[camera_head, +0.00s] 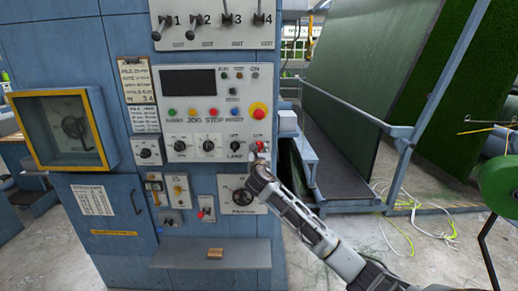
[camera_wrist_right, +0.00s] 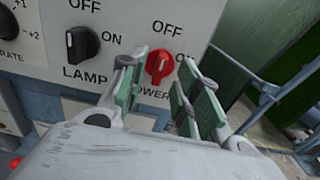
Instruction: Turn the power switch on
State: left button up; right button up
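The power switch (camera_wrist_right: 159,65) is a red rotary knob on the grey panel, with OFF printed above it, ON to its right and POWER below. Its ridge looks roughly upright, toward OFF. In the head view the red knob (camera_head: 260,144) shows only in part behind my right gripper (camera_head: 258,157). In the right wrist view my right gripper (camera_wrist_right: 160,88) is open, its green-padded fingers to the left and right of the knob. The knob shows between them; whether they touch it I cannot tell. My left gripper is not in view.
The black LAMP knob (camera_wrist_right: 83,43) sits just left of the power switch. A red and yellow emergency button (camera_head: 258,110) is above. A small shelf (camera_head: 212,254) juts out below. To the right are a metal frame and a green turf sheet (camera_head: 360,60).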

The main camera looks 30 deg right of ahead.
aim_at(259, 147)
jog(key=shift+x, duration=1.35)
grip_shut()
